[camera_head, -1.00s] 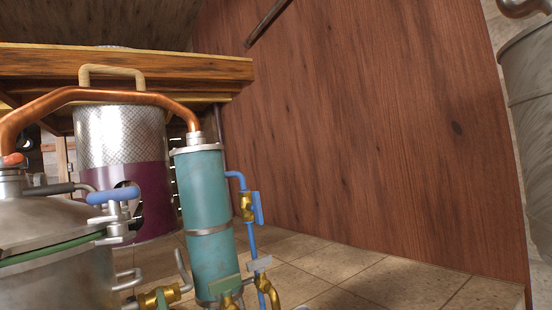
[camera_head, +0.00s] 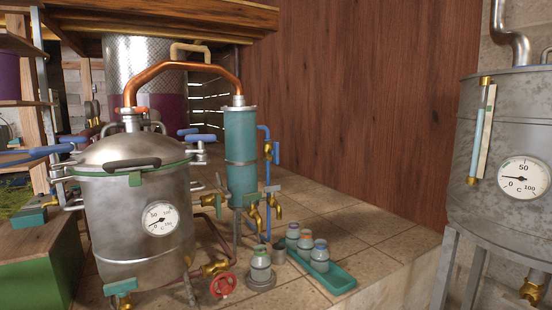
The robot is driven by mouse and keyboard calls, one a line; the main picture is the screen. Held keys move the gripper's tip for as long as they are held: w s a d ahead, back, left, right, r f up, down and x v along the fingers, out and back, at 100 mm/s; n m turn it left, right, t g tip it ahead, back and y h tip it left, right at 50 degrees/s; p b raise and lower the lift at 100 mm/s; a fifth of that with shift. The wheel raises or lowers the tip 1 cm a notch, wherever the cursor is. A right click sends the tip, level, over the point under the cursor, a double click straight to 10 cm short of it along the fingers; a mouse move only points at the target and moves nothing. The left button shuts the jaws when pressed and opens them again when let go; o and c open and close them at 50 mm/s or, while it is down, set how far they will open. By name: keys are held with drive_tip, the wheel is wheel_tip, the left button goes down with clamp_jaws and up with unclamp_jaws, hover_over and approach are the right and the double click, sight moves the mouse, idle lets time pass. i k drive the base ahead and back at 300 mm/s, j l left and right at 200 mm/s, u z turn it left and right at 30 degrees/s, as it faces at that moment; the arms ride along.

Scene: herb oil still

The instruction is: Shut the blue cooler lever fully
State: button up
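The cooler is a teal upright cylinder (camera_head: 240,150) right of the still pot in the head camera view. A thin blue pipe (camera_head: 263,128) runs down its right side. On this pipe sits a small brass valve (camera_head: 267,150) with a blue lever (camera_head: 276,152). The lever looks upright, roughly in line with the pipe. It is small and far off, so its exact angle is hard to tell. Nothing touches it. My gripper is not in view.
The steel still pot (camera_head: 140,220) with a gauge stands in front left. Brass taps, a red handwheel (camera_head: 223,285) and a green tray (camera_head: 335,278) with jars lie below the cooler. A metal tank (camera_head: 510,150) stands right. A wooden wall (camera_head: 370,100) is behind.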

sight(275, 153)
drive_tip(key=i+l, duration=0.15)
drive_tip(key=i, duration=0.85)
drive_tip(key=i+l+z, duration=0.15)
drive_tip(key=i, duration=0.9)
